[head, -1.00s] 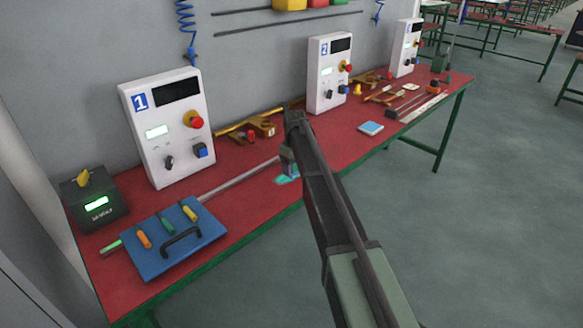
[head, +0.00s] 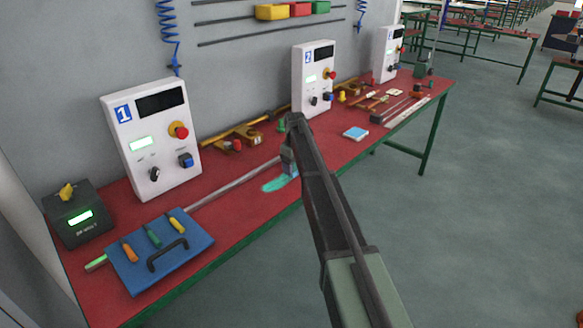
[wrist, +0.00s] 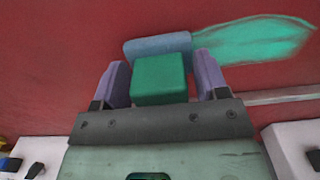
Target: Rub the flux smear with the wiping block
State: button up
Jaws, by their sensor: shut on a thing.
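The flux smear (head: 274,184) is a teal, elongated patch on the red bench top, left of my gripper (head: 290,168) in the head view. In the wrist view the smear (wrist: 262,40) spreads to the upper right. My gripper (wrist: 163,84) is shut on the wiping block, a green grip (wrist: 160,80) over a blue-grey pad (wrist: 155,47), with a purple finger on each side. The pad's right end meets the smear's left end in the wrist view. Contact with the bench beneath is hidden.
A blue board (head: 160,252) with a black handle lies at left. A grey bar (head: 235,184) runs along the bench. White numbered consoles (head: 150,135) stand behind. A blue-and-white pad (head: 355,134) and tools lie further right. The front edge drops to open floor.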

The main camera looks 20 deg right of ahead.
aim_at(265, 192)
jog(key=shift+d, duration=0.1)
jog(key=shift+s+a+f, duration=0.1)
jog(key=shift+s+a, duration=0.4)
jog(key=shift+a, duration=0.3)
jog(key=shift+s+a, duration=0.5)
jog(key=shift+a, duration=0.25)
jog(key=shift+c, duration=0.2)
jog(key=shift+s+a, duration=0.3)
jog(key=shift+a, duration=0.3)
jog(key=shift+s+a, duration=0.3)
jog(key=shift+a, duration=0.3)
jog(key=shift+s+a, duration=0.3)
jog(key=shift+a, duration=0.3)
jog(key=shift+s+a, duration=0.5)
jog(key=shift+a, duration=0.2)
jog(key=shift+s+a, duration=0.45)
jog(key=shift+a, duration=0.2)
jog(key=shift+s+a, duration=0.35)
jog(key=shift+a, duration=0.25)
jog(key=shift+s+a, duration=0.3)
jog(key=shift+a, duration=0.35)
jog(key=shift+s+a, duration=0.35)
jog(key=shift+a, duration=0.25)
notch_tip(265, 192, up, 6)
jog(key=p, duration=0.5)
jog(key=shift+p, duration=0.4)
